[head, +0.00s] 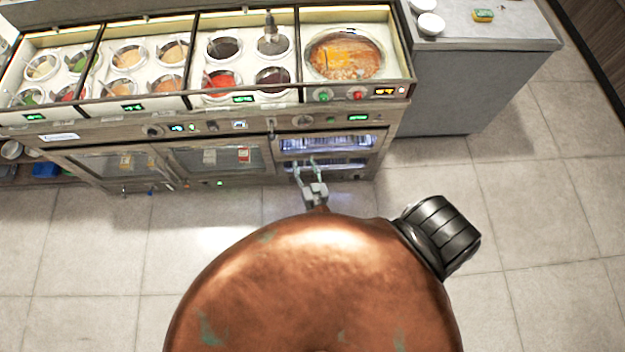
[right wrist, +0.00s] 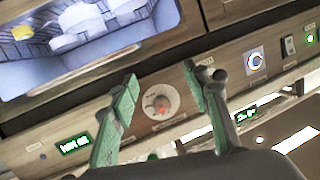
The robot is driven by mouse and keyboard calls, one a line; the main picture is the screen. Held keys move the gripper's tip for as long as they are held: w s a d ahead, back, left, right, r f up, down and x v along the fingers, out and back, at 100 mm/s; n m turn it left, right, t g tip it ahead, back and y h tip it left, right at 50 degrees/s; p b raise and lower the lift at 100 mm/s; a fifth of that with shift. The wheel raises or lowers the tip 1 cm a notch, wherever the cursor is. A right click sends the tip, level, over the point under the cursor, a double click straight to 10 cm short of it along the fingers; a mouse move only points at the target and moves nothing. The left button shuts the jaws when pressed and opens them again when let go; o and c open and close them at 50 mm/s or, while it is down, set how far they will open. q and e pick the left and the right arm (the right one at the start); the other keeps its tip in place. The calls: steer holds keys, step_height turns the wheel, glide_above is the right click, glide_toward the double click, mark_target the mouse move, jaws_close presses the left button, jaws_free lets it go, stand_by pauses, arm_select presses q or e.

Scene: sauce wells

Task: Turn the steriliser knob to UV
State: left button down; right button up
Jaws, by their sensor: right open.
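In the right wrist view a round pale knob (right wrist: 160,101) with an orange-red centre sits on the wooden panel. The open, empty fingers of my right gripper (right wrist: 159,76) stand on either side of it, and I see no clear contact. The knob's markings are too small to read. The lit steriliser window (right wrist: 85,45) shows pale vessels inside. In the head view my right gripper (head: 305,167) is in front of the lit steriliser compartment (head: 345,142); I cannot make out the knob clearly there. My left gripper is not in view.
Green displays (right wrist: 75,143) and a round lit button (right wrist: 255,62) are on the panel near the knob. Above, several sauce pots (head: 222,47) and a large orange pan (head: 344,55) fill the counter. A grey side counter (head: 480,40) stands right. The tiled floor (head: 535,200) is clear.

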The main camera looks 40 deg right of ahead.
steer(key=s+a+f+n+g+y, duration=0.1)
steer(key=s+f+y, duration=0.1)
steer(key=s+f, duration=0.3)
steer(key=s+a+f+n+g+y+b, duration=0.1)
steer(key=s+f, duration=0.4)
steer(key=f, duration=0.5)
steer(key=shift+a+f+n+g+y, duration=0.35)
steer(key=shift+n+g+y, duration=0.25)
steer(key=shift+n+g, duration=0.1)
steer(key=s+d+f+n+g+y, duration=0.1)
steer(key=s+f+g, duration=0.2)
steer(key=s+f, duration=0.55)
steer(key=s+f+n+g, duration=0.1)
steer(key=s+f+g, duration=0.3)
steer(key=s, duration=0.8)
steer(key=s+d+f+g, duration=0.2)
steer(key=s, duration=0.7)
steer(key=s+d+f+g, duration=0.2)
steer(key=s+f, duration=0.1)
steer(key=s, duration=0.7)
steer(key=shift+s+d+f+n+g, duration=0.2)
steer(key=shift+s+n+g, duration=0.1)
steer(key=shift+n, duration=0.1)
